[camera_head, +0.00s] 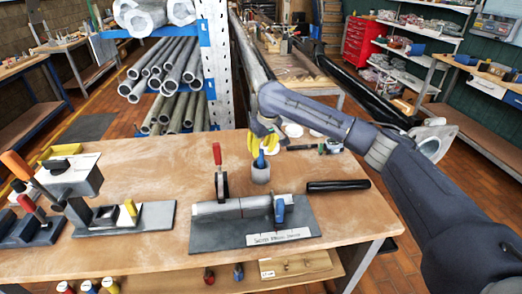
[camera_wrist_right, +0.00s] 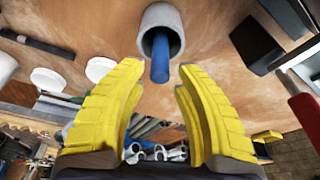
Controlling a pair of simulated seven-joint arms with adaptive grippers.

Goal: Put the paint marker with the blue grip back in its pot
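The paint marker (camera_head: 261,159) with the blue grip stands in a small grey pot (camera_head: 260,175) on the wooden bench. In the right wrist view, the blue marker (camera_wrist_right: 160,58) sticks out of the mouth of the round grey pot (camera_wrist_right: 160,16). Its lower part is hidden inside the pot. My right gripper (camera_head: 263,145) is just above and behind the pot. My left gripper is in neither view.
A grey fixture plate (camera_head: 208,238) with a clamped tube (camera_head: 217,208) and a red-handled clamp (camera_head: 217,155) lies in front of the pot. A black cylinder (camera_head: 338,186) lies to the right. More clamp fixtures (camera_head: 150,217) stand at left. White discs (camera_head: 293,130) lie behind the pot.

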